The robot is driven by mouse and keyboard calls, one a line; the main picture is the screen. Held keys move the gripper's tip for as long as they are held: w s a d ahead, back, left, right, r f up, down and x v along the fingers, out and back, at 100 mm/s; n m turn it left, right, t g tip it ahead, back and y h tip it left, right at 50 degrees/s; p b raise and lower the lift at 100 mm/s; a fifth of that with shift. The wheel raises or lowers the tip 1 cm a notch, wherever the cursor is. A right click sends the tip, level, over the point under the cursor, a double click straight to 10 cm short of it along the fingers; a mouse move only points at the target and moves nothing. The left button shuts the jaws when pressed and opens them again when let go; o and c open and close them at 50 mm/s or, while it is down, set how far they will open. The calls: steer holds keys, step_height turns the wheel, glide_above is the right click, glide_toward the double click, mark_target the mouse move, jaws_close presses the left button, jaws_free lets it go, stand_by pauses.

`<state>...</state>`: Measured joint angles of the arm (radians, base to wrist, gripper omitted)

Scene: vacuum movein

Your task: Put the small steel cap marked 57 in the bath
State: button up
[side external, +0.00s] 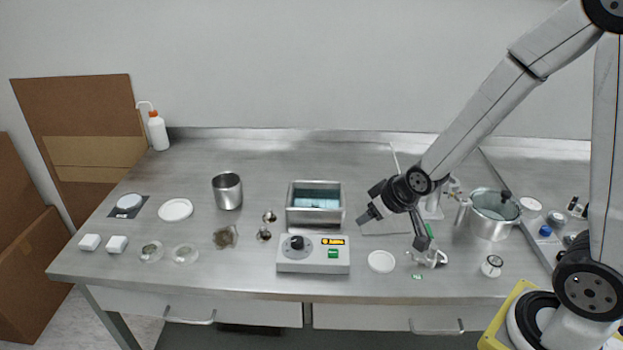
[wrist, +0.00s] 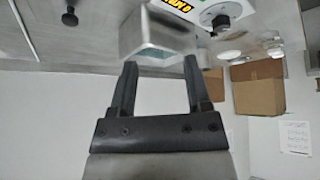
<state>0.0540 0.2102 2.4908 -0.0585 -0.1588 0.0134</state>
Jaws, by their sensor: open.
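The bath (side external: 291,214) is an open rectangular steel tank with bluish liquid inside, at the middle of the bench. It also shows in the wrist view (wrist: 130,35), beyond my fingertips. My gripper (side external: 393,232) is open and empty, above the bench to the right of the bath. Its two fingers also show apart in the wrist view (wrist: 159,68).
A control box (side external: 313,262) with a dark knob stands in front of the bath. A steel beaker (side external: 227,191) and glass dishes (side external: 185,254) are to the left.

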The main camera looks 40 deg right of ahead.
steer(key=s+a+r+g, duration=0.1)
steer(key=s+g, duration=0.3)
steer(key=s, duration=0.4)
steer(key=shift+s+a+r, duration=0.2)
steer(key=shift+s+a, duration=0.05)
steer(key=shift+a, duration=0.15)
